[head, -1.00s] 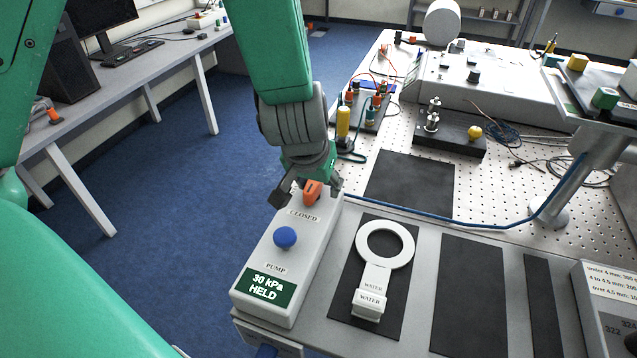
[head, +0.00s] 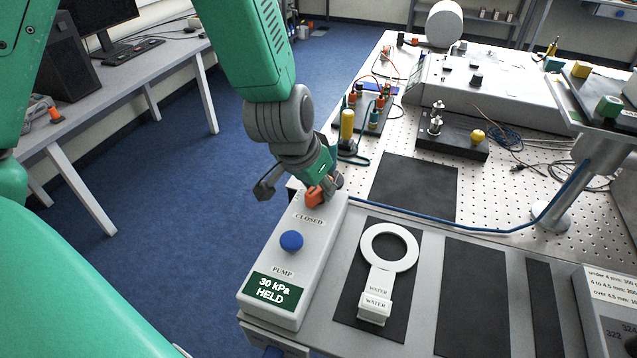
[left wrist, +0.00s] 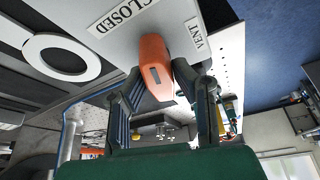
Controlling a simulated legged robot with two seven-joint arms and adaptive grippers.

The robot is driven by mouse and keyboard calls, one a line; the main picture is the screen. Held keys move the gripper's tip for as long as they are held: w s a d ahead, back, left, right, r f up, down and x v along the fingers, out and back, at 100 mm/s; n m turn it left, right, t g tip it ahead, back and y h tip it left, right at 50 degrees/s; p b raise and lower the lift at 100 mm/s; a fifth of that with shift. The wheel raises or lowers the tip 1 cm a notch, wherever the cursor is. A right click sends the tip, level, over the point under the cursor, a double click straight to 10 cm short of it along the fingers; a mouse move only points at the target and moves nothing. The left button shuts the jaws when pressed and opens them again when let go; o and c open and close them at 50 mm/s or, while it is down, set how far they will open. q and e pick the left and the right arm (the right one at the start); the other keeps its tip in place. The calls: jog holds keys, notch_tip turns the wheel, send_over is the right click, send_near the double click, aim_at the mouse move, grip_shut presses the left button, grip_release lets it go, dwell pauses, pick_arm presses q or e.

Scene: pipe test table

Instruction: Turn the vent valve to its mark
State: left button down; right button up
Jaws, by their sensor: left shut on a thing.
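The vent valve is an orange handle (head: 316,194) at the far end of the white pump box (head: 262,258). My left gripper (head: 312,191) reaches down to it and is shut on it. In the left wrist view the two dark fingers (left wrist: 160,84) stand on either side of the orange handle (left wrist: 155,62). A "CLOSED" label (left wrist: 122,13) and a "VENT" label (left wrist: 195,33) are on the box near the handle. The handle sits slanted in the head view. Its lower part is partly hidden. My right gripper is not in view.
A blue button (head: 291,241) and a green display (head: 276,290) reading "30 kPa HELD" are on the same box. A white ring piece (head: 389,247) labelled "WATER" lies on a dark mat to the right. A blue tube (head: 470,227) runs across the table.

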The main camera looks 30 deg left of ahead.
pick_arm(q)
jog(key=m+h+p, duration=0.1)
jog(key=m, duration=0.2)
jog(key=m+p, duration=0.1)
jog(key=m, duration=0.1)
jog(key=m+g+h+p, duration=0.1)
jog(key=m, duration=0.1)
jog(key=shift+h+p, duration=0.3)
jog(key=shift+p, duration=0.1)
jog(key=m+g+h+p, duration=0.1)
jog(key=m+p, duration=0.1)
jog(key=m, duration=0.2)
jog(key=shift+m+g+p, duration=0.7)
jog(key=shift+m+p, duration=0.15)
jog(key=shift+m, duration=0.75)
jog(key=shift+f, duration=0.1)
jog(key=c, duration=1.5)
grip_release()
jog(key=shift+o, duration=0.9)
jog(key=shift+w+a, duration=0.1)
